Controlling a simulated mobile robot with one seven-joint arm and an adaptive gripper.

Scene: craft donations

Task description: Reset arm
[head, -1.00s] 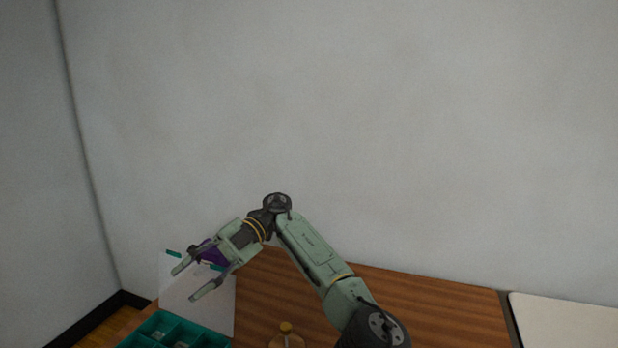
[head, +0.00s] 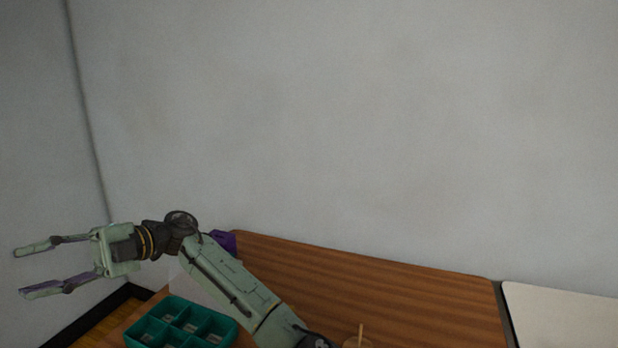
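My gripper (head: 28,272) is at the far left of the head view, pointing left. Its two fingers are spread wide with nothing between them. It is beyond the left side of the wooden table (head: 400,290), in front of the wall. My forearm crosses over the table's left part.
A teal divided tray (head: 182,328) with small items in its compartments is at the table's front left. A white panel (head: 190,285) and a purple object (head: 223,240) are partly hidden behind my arm. A round item with a stick (head: 360,335) is at the bottom edge. A pale surface (head: 565,315) lies right.

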